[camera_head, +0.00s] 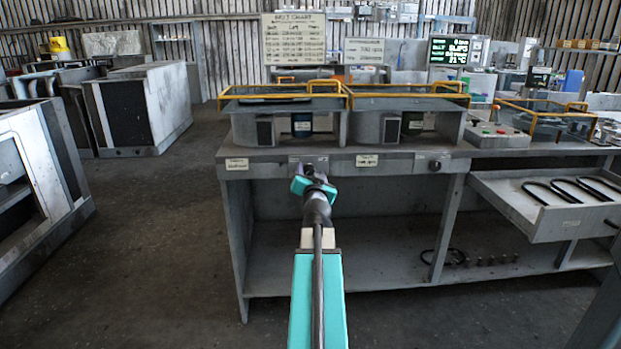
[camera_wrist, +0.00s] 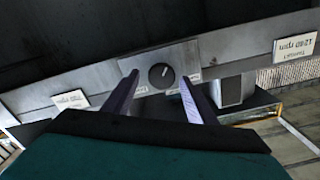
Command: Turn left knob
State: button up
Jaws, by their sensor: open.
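The left knob (camera_wrist: 161,75) is a round dark dial with a light pointer mark, set on a grey plate on the workbench's front edge. In the wrist view it lies between and beyond the two fingers of my gripper (camera_wrist: 157,92). My gripper is open and holds nothing. In the head view my gripper (camera_head: 313,172) is in front of the bench edge and hides the left knob. A second dark knob (camera_head: 435,166) sits on the bench front to the right.
The workbench (camera_head: 235,153) carries two housings with yellow-railed tops. White labels (camera_head: 237,164) (camera_head: 366,160) flank the left knob. A drawer (camera_head: 530,211) with black belts sticks out at the right. A lower shelf (camera_head: 370,270) runs beneath. The floor at left is clear.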

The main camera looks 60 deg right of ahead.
jog(key=shift+a, duration=0.1)
jog(key=shift+v, duration=1.05)
jog(key=b+v, duration=0.2)
jog(key=v, duration=0.1)
jog(key=shift+s+a+f+b, duration=0.1)
jog(key=shift+a+f+b, duration=0.05)
jog(key=shift+b, duration=0.25)
jog(key=a+b, duration=0.1)
jog(key=b, duration=0.5)
jog(key=shift+s, duration=0.15)
jog(key=b+v, duration=0.1)
jog(key=b, duration=0.4)
jog(key=shift+s+a+b, duration=0.1)
jog(key=shift+s+b, duration=0.2)
jog(key=shift+b, duration=0.1)
jog(key=shift+b+v, duration=2.8)
jog(key=shift+b, duration=1.3)
jog(key=shift+s, duration=0.1)
